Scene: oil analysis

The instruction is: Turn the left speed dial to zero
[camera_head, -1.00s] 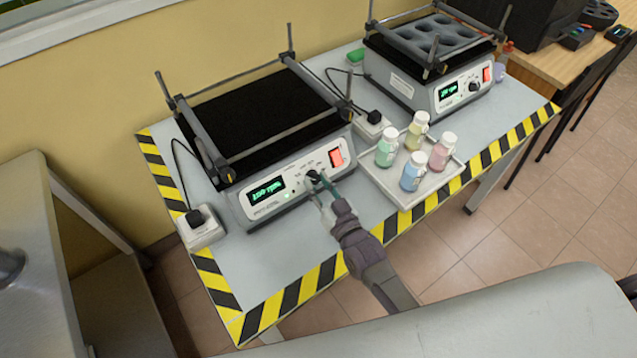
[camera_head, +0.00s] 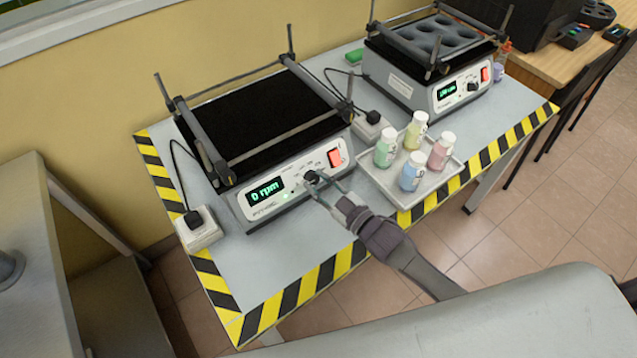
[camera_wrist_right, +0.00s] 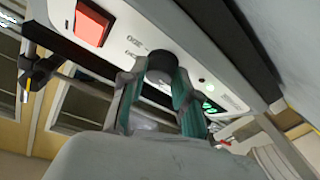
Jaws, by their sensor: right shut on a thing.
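The left shaker (camera_head: 270,150) is a white box with a black platform and a bar frame. Its display (camera_head: 265,192) reads 0 rpm in green. The black speed dial (camera_head: 311,178) sits between the display and the red switch (camera_head: 335,158). My right gripper (camera_head: 322,184) is shut on the dial, coming from the front right. In the right wrist view the dial (camera_wrist_right: 161,67) lies between the two fingers (camera_wrist_right: 156,95), and the red switch (camera_wrist_right: 92,24) shows at upper left. My left gripper is not in view.
A tray (camera_head: 412,193) with several capped bottles stands right of the left shaker, close to my right arm. A second shaker (camera_head: 440,95) stands behind at the right. A power socket block (camera_head: 199,230) lies at the left. The striped table edge is in front.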

